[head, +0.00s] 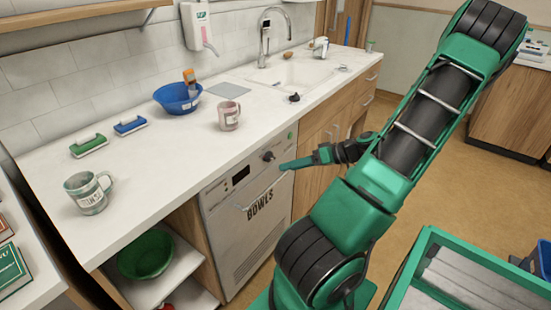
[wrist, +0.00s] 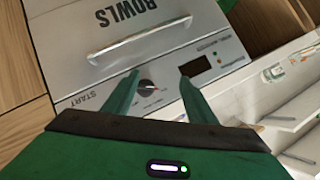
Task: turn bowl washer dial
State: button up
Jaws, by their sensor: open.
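The bowl washer (head: 240,225) is a light grey front marked BOWLS, built in under the counter. Its dark round dial (head: 268,156) is at the upper right of its panel, right of a dark display (head: 240,175). My gripper (head: 284,165) reaches in from the right, its fingertips close to the dial. In the wrist view the panel is upside down, and the dial (wrist: 148,86) shows between the open green fingers (wrist: 158,77), nearer the left one. A small light mark shows on the dial. I cannot tell whether a finger touches it. The jaws hold nothing.
A bar handle (head: 265,199) crosses the washer door below the panel. The white counter (head: 165,150) above bears a mug (head: 229,116), a blue bowl (head: 178,98) and a sink (head: 300,74). An open shelf with a green bowl (head: 146,256) is at left.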

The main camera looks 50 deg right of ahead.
aim_at(274, 158)
jog(key=d+r+t+h, duration=0.1)
jog(key=d+r+t, duration=0.1)
jog(key=d+t, duration=0.15)
jog(key=shift+m+g, duration=0.3)
jog(key=shift+g, duration=0.15)
jog(key=x, duration=0.9)
jog(key=shift+w+d+f, duration=0.2)
jog(key=shift+w+f, duration=0.15)
jog(key=shift+f, duration=0.1)
jog(key=c, duration=1.1)
jog(key=shift+o, duration=0.2)
jog(key=shift+d, duration=0.1)
